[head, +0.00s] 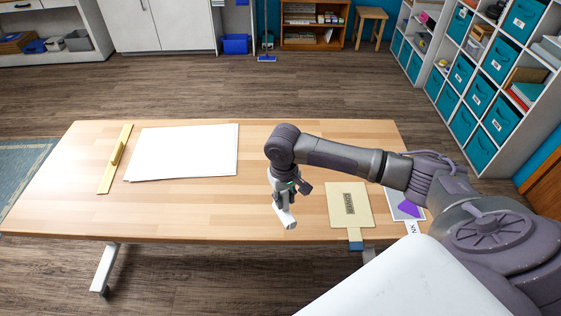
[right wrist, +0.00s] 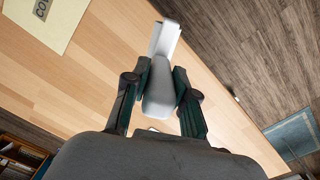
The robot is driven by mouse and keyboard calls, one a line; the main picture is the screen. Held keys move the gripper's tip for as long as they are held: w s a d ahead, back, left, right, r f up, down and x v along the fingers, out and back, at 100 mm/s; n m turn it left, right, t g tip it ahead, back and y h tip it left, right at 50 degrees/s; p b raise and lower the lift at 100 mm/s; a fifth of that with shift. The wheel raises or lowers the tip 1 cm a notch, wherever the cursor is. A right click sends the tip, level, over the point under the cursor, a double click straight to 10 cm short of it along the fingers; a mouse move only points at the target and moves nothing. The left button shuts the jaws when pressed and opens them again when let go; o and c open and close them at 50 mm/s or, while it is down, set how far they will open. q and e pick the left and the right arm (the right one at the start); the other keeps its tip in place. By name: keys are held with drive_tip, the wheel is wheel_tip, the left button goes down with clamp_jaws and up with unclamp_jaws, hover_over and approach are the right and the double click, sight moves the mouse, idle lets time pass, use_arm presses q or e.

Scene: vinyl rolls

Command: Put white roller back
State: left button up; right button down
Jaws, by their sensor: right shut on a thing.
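My right gripper (head: 282,192) is over the front middle of the wooden table (head: 250,213). It is shut on the white roller (head: 288,217), which hangs down from it, tilted. In the right wrist view the fingers (right wrist: 161,84) sit on both sides of the white roller (right wrist: 165,45), whose far end sticks out beyond them. I cannot tell whether the roller touches the tabletop. My left gripper is not in view.
White sheets (head: 185,152) lie on the table's left half, beside a yellow ruler-like bar (head: 112,165). A beige card (head: 341,198) with a dark label lies right of the gripper. A grey card with a purple shape (head: 406,206) lies farther right, partly under my arm.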

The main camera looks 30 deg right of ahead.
drive_tip(key=shift+w+d+r+p, duration=1.45)
drive_tip(key=shift+w+d+r, duration=0.45)
drive_tip(key=shift+d, duration=0.45)
use_arm(q)
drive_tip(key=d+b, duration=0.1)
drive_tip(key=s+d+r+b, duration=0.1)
drive_tip(key=b, duration=0.1)
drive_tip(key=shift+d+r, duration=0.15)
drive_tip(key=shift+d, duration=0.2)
use_arm(e)
wheel_tip(320, 180, down, 8)
drive_tip(key=shift+r+m, duration=0.2)
drive_tip(key=shift+m, duration=0.1)
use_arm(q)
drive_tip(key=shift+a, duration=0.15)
use_arm(e)
drive_tip(key=shift+w, duration=0.1)
drive_tip(key=shift+f, duration=0.2)
drive_tip(key=shift+f, duration=0.3)
